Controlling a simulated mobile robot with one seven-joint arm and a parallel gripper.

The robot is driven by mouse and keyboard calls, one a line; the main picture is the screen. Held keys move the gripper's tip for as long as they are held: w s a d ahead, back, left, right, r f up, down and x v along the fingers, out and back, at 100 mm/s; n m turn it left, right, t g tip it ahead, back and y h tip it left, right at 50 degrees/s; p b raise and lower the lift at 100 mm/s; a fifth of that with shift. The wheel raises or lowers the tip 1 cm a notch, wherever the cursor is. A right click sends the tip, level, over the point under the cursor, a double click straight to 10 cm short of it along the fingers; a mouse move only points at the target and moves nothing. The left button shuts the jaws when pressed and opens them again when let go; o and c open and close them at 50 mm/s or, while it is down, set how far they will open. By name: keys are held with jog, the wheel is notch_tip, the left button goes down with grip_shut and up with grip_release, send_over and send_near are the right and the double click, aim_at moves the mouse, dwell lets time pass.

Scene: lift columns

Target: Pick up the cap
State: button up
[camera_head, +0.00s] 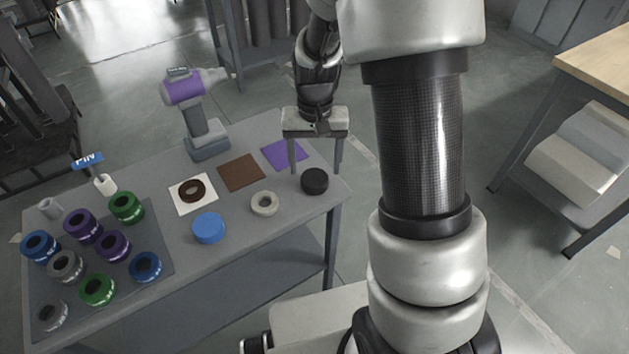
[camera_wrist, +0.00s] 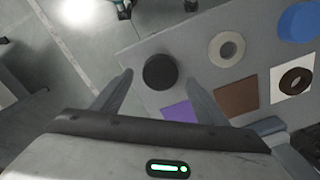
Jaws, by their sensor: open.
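A round black cap (camera_head: 314,181) lies on the grey table (camera_head: 240,270) near its right end. A round blue cap (camera_head: 208,228) lies to its left, past a pale ring. Which one the task means cannot be told from the frames. My gripper (camera_head: 315,172) points down over the table's right end with its fingers spread and empty. In the wrist view, the black cap (camera_wrist: 160,71) appears between the two fingertips (camera_wrist: 159,77), with nothing hiding it. The fingers do not visibly touch it; the exact height gap is unclear.
A pale ring (camera_head: 264,203) lies between the caps. Purple (camera_head: 285,154), brown (camera_head: 241,172) and white (camera_head: 182,206) squares lie behind, the white one under a brown ring (camera_head: 191,190). A purple-grey drill (camera_head: 196,115) stands at the back. Several coloured rings fill a dark mat (camera_head: 165,265) at left.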

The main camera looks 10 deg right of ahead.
aim_at(315, 179)
notch_tip(315, 179, down, 5)
jog(key=shift+b, duration=0.4)
jog(key=c, duration=1)
jog(key=shift+r, duration=0.15)
notch_tip(315, 179, up, 12)
jog(key=p, duration=0.3)
jog(key=shift+f, duration=0.2)
